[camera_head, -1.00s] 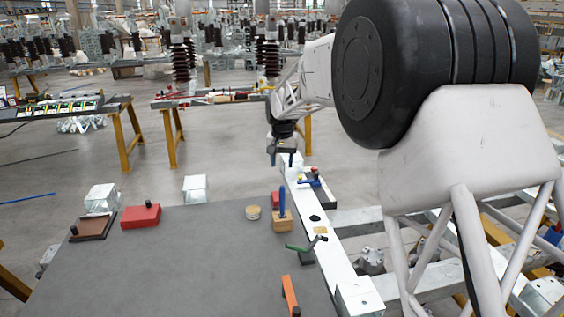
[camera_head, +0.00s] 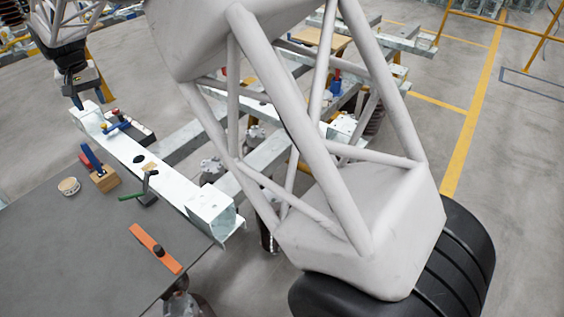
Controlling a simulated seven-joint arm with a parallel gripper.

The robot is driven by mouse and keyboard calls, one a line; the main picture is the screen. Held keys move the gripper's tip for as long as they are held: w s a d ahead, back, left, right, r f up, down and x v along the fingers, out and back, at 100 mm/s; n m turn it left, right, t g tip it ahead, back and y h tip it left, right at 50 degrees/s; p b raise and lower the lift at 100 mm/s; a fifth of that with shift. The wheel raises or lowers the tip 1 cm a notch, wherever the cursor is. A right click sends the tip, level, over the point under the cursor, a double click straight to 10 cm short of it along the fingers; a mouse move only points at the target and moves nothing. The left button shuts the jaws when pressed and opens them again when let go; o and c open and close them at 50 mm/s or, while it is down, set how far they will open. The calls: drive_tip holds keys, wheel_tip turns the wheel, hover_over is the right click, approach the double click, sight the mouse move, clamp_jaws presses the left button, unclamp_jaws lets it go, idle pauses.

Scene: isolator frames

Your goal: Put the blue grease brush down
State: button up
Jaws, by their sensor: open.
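A blue handle (camera_head: 92,156), probably the grease brush, stands tilted in a small wooden block (camera_head: 105,179) near the right edge of the grey table (camera_head: 75,245). Its lower end is hidden by the block. My gripper (camera_head: 88,101) is at the upper left, open, with nothing visible between its fingers. It hangs above the far end of the white metal beam (camera_head: 165,181), beyond the wooden block and apart from the blue handle.
A blue item with a red knob (camera_head: 117,126) lies by a dark pad on the beam's far part. A green-handled tool (camera_head: 144,190), a round tan tin (camera_head: 69,186) and an orange bar (camera_head: 155,248) are nearby. The table's front-left area is clear.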

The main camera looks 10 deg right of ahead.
drive_tip(key=s+d+r+m, duration=0.1)
drive_tip(key=s+d+r, duration=0.25)
drive_tip(key=d, duration=0.85)
drive_tip(key=s+d+r+m+t, duration=0.1)
drive_tip(key=s+d+r, duration=0.25)
drive_tip(key=d, duration=0.95)
drive_tip(key=s+d+r, duration=0.3)
drive_tip(key=s+d, duration=0.1)
drive_tip(key=d, duration=0.8)
drive_tip(key=s+d+f+m, duration=0.1)
drive_tip(key=s+d+f, duration=0.2)
drive_tip(key=s+d, duration=0.8)
drive_tip(key=s+d+f+m+t, duration=0.1)
drive_tip(key=s+d+f, duration=0.3)
drive_tip(key=s+d, duration=0.7)
drive_tip(key=s+m, duration=0.1)
drive_tip(key=s, duration=0.4)
drive_tip(key=shift+s+d, duration=0.15)
drive_tip(key=shift+d, duration=0.2)
drive_tip(key=shift+f, duration=0.1)
